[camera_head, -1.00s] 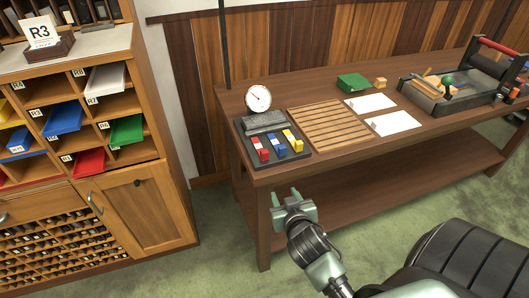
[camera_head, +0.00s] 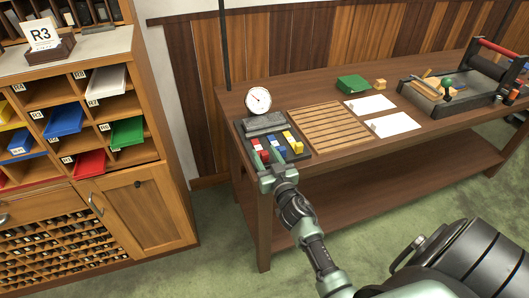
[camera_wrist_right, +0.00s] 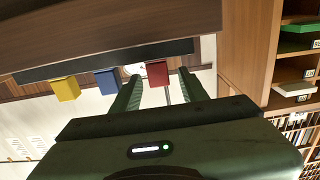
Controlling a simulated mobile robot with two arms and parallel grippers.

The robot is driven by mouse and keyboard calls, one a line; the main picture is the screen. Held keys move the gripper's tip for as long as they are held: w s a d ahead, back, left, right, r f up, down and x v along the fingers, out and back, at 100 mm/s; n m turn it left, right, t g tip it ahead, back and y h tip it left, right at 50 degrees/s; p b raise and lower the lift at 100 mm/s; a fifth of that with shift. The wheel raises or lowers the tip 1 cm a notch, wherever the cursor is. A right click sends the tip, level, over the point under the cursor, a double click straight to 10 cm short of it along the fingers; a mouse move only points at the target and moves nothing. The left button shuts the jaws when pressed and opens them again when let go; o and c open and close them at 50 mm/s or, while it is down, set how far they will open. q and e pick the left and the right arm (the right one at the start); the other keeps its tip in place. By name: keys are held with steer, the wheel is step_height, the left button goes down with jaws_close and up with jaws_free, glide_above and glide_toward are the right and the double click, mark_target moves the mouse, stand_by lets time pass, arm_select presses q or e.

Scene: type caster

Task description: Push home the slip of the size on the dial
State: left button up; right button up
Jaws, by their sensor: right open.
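A round white dial (camera_head: 257,100) with a dark needle stands at the back left of the table; its marks are too small to read. In front of it is a dark tray (camera_head: 299,157) with a grey block and three coloured slips: red (camera_head: 258,145), blue (camera_head: 277,146) and yellow (camera_head: 293,141). My right gripper (camera_head: 267,160) is open at the tray's front edge, near the red slip. In the right wrist view, the red slip (camera_wrist_right: 157,73) shows between the fingertips (camera_wrist_right: 158,80); I cannot tell whether they touch it. My left gripper is out of view.
A slatted wooden board (camera_head: 328,127) lies right of the tray, with white cards (camera_head: 391,124) beyond it. A green box (camera_head: 353,83) and a machine with a roller (camera_head: 455,90) stand farther right.

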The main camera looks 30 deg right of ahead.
steer(key=shift+w+d, duration=0.1)
steer(key=shift+w, duration=0.35)
jaws_close()
stand_by(1.1)
